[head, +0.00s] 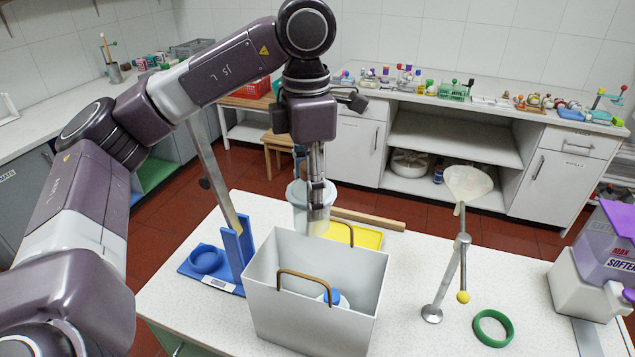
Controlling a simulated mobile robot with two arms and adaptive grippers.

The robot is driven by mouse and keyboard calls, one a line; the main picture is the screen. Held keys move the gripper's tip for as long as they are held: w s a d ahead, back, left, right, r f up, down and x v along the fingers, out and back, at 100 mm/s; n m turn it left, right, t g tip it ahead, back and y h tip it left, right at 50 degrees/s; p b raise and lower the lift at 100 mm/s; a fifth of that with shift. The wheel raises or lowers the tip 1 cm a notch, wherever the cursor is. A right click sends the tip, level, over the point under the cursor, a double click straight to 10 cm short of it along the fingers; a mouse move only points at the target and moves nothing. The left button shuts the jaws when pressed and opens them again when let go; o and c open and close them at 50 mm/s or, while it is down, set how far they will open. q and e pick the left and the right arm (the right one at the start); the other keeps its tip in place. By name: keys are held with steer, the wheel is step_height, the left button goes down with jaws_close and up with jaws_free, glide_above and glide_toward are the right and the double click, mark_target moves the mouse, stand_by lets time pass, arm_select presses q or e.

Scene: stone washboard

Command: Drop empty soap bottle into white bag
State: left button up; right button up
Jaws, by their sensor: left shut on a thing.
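My left gripper (317,192) points down over the back rim of the white bag (300,318). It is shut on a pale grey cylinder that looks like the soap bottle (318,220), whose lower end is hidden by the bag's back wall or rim. The white bag is an open-topped, box-shaped bag with two brown handles, standing on the near counter. Inside it lies a white thing with a blue part (333,297), partly hidden by the front wall. My right gripper is not in view.
A blue stand (205,262) is left of the bag, and a yellow tray (362,237) is behind it. A metal stand with a yellow knob (462,296), a green ring (493,328) and a purple softener container (612,240) are to the right. Counter between is clear.

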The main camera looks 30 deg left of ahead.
mark_target(305, 219)
arm_select(q)
steer(key=f+b, duration=0.1)
steer(key=s+f, duration=0.1)
steer(key=f+b, duration=0.1)
steer(key=shift+s+f+b, duration=0.3)
steer(key=shift+w+f+b, duration=0.35)
steer(key=shift+f+b, duration=0.15)
steer(key=shift+f, duration=0.45)
steer(key=o, duration=0.6)
steer(key=shift+s, duration=0.15)
steer(key=shift+o, duration=2.5)
steer(key=shift+r, duration=0.2)
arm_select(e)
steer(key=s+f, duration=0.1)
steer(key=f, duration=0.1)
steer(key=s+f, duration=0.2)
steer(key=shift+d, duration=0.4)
